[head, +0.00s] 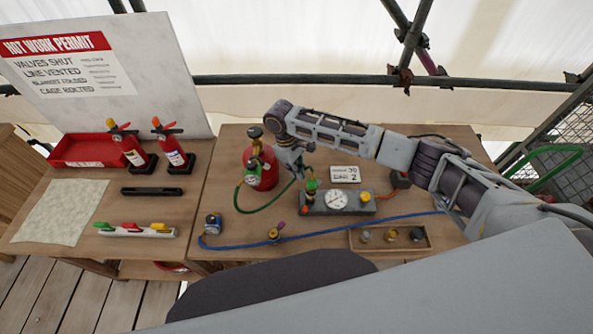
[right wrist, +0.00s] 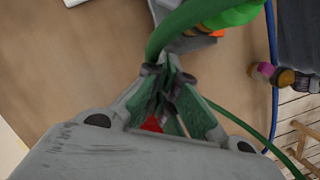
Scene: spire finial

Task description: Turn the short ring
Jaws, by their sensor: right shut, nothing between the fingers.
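I cannot tell for sure which part is the short ring. A grey gauge block (head: 352,208) on the table has a white dial, a green fitting (head: 311,184) at its left end and a yellow one at its right. My right gripper (head: 299,172) is shut and empty, between the red gas cylinder (head: 258,178) and the green fitting. In the right wrist view my fingers (right wrist: 168,85) are closed beside a green hose (right wrist: 165,42), and the green fitting (right wrist: 238,14) is at the top right; whether they touch the hose I cannot tell. My left gripper is not in view.
A blue hose (head: 340,227) crosses the front of the table, with a brass and purple fitting (head: 275,234) beside it. A wooden tray (head: 397,248) holds 3 small fittings. On the left bench are fire extinguishers (head: 174,150), a red bin and a rack of coloured handles (head: 133,232).

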